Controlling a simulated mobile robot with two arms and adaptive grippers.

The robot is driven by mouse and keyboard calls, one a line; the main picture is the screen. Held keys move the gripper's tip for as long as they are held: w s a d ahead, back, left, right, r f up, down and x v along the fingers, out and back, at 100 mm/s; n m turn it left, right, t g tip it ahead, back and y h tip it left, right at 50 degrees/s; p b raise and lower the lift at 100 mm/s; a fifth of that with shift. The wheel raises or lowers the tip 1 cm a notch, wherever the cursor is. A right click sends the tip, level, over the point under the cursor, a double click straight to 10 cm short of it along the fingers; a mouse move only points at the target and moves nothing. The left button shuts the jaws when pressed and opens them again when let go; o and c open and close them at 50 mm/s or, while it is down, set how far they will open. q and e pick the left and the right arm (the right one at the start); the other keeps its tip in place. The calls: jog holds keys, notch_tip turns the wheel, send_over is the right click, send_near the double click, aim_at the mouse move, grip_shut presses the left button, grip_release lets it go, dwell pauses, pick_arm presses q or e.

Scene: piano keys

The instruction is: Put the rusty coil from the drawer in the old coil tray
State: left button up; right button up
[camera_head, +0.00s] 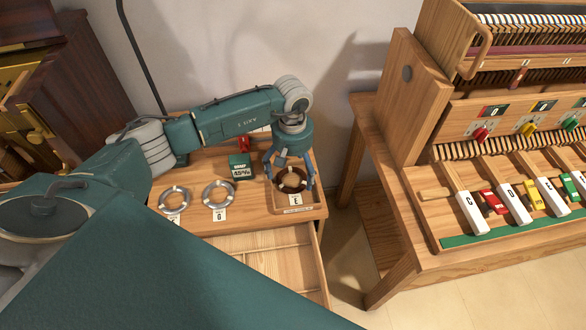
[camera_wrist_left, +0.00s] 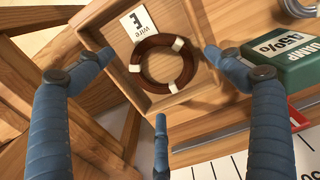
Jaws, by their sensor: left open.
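The rusty coil (camera_head: 281,184) is a brown ring with white bands. It lies in a small wooden tray (camera_head: 313,208) at the right end of the cabinet top. In the left wrist view the coil (camera_wrist_left: 147,80) lies flat inside the tray (camera_wrist_left: 188,99), beside a white card marked "E wire". My left gripper (camera_head: 290,179) is open above the coil, its blue fingers spread around it and apart from it in the wrist view. The open drawer (camera_head: 268,240) below has wooden dividers, and its visible part looks empty. My right gripper is not in view.
Two silver coils (camera_head: 174,200) (camera_head: 218,194) with cards lie left of the tray. A green box (camera_head: 240,167) marked with a percentage stands behind them. A wooden piano-like bench (camera_head: 430,255) with coloured keys stands at right, across a gap.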

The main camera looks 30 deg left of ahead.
pick_arm(q)
notch_tip(320, 180, up, 13)
jog(key=b, duration=0.4)
jog(key=shift+f, duration=0.2)
jog(key=shift+s, duration=0.15)
